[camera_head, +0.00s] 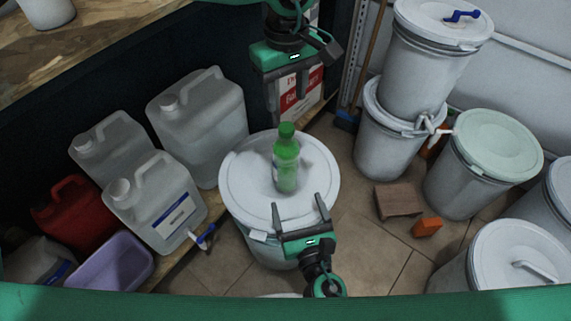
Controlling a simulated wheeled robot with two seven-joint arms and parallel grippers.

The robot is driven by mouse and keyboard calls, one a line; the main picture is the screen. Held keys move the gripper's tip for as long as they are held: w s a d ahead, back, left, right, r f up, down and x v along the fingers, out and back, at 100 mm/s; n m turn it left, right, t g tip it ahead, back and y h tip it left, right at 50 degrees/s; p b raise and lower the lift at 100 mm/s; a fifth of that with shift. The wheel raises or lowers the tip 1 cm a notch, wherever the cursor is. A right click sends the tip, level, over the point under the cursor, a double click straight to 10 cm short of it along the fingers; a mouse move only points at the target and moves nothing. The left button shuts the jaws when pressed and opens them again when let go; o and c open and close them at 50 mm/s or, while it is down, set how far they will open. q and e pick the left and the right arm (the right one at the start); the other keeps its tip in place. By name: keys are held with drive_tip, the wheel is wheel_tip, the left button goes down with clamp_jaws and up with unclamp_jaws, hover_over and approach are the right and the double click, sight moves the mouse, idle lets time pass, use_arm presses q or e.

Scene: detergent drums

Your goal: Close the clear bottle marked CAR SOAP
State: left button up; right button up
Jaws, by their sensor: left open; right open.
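A small bottle (286,167) with green contents and a green top (287,131) stands upright on the white lid of a drum (240,190). Its label is too small to read, and I cannot tell whether the top is fully seated. My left gripper (287,101) is open and empty, pointing down above and behind the bottle. My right gripper (299,204) is open and empty at the near edge of the lid, its fingers pointing towards the bottle's base and apart from it.
Clear jerrycans (205,120), a red can (75,212) and a purple tub (112,262) crowd the left. Stacked white drums (425,65) and more drums (490,165) stand right. A brown block (398,200) and an orange piece (427,227) lie on the tiled floor.

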drive_tip(key=x, duration=1.3)
drive_tip(key=shift+w, duration=0.4)
